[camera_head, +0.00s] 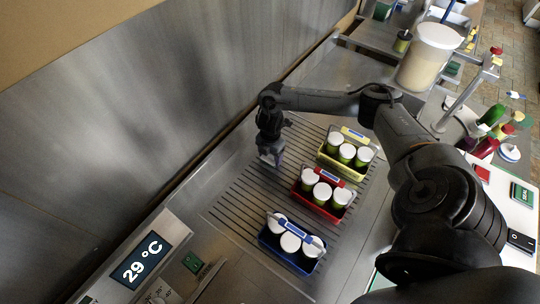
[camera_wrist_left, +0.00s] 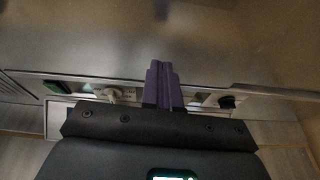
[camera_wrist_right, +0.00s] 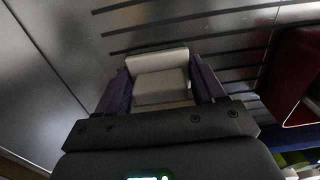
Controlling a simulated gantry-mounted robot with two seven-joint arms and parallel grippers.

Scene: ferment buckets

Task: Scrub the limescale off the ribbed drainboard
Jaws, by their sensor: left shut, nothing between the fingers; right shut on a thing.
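The ribbed drainboard (camera_head: 232,212) is a grey metal surface with dark parallel grooves, and its grooves also show in the right wrist view (camera_wrist_right: 215,35). I cannot make out limescale on it. My right gripper (camera_head: 270,158) is over the drainboard, left of the crates. In the right wrist view its purple fingers (camera_wrist_right: 160,85) are shut on a pale grey block (camera_wrist_right: 160,75). I cannot tell whether the block touches the board. My left gripper (camera_wrist_left: 163,88) shows only in its wrist view, with its fingers together and empty, facing a metal panel.
A yellow crate (camera_head: 336,168), a red crate (camera_head: 321,210) and a blue crate (camera_head: 291,261) stand on the right of the drainboard, each holding white-lidded cups. A metal wall (camera_head: 130,110) bounds the left. A panel display (camera_head: 140,262) reads 29 °C. A large lidded bucket (camera_head: 424,65) stands at upper right.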

